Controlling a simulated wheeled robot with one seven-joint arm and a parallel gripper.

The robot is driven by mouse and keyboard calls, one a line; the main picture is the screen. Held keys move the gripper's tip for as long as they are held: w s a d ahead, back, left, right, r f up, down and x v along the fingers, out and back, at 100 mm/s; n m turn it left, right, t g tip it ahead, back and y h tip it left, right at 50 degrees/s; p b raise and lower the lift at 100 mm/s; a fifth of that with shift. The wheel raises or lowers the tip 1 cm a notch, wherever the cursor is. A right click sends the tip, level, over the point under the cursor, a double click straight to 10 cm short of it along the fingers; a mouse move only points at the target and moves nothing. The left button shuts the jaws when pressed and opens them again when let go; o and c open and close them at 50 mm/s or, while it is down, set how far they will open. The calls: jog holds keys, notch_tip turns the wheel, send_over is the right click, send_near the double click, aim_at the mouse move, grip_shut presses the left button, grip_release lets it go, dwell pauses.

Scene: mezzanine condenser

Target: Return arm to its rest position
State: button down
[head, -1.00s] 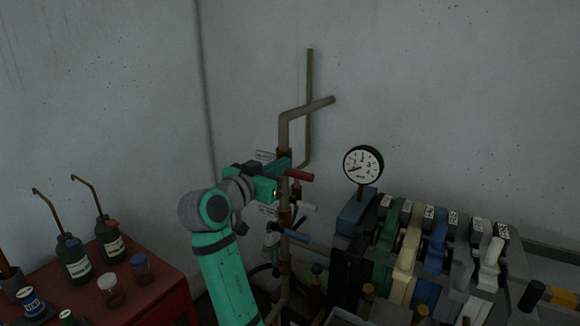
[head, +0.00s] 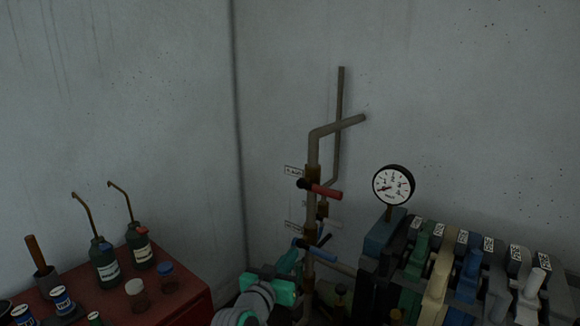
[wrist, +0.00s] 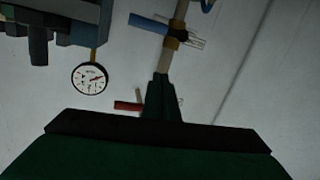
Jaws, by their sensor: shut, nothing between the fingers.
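My gripper (head: 288,263) is low in the head view, in front of the lower part of the vertical pipe (head: 312,215). Its fingers are shut and empty, and they also show in the wrist view (wrist: 161,98). My teal and grey arm is mostly cut off by the bottom edge. The red-handled valve (head: 322,189) and the blue-handled valve (head: 317,251) are on the pipe, above and close to the gripper. In the wrist view the red handle (wrist: 128,106) shows beside the fingers, and I cannot tell the gap.
A round pressure gauge (head: 393,185) stands right of the pipe. Below it is a bank of coloured levers (head: 440,270). A red cabinet (head: 190,305) at left bears bottles, jars and cans. The space above, before the grey walls, is clear.

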jog(key=s+a+f+n+y, duration=0.15)
jog(key=s+f, duration=0.25)
jog(key=f, duration=0.4)
jog(key=s+f+n+y, duration=0.1)
jog(key=s+f+y, duration=0.15)
jog(key=f, duration=0.55)
jog(key=s+a+f+n+y, duration=0.1)
jog(key=s+f+n+y, duration=0.1)
jog(key=s+f, duration=1.1)
jog(key=s+f+y, duration=0.1)
jog(key=s+f, duration=0.1)
jog(key=s, duration=1.6)
jog(key=s+d+r, duration=0.1)
jog(key=s+r, duration=0.1)
jog(key=s, duration=0.5)
jog(key=s+d+r+m, duration=0.1)
jog(key=s+r, duration=0.2)
jog(key=s, duration=0.5)
jog(key=shift+d, duration=0.15)
jog(key=shift+r, duration=0.1)
jog(key=shift+s+d+m, duration=0.1)
jog(key=shift+m, duration=0.15)
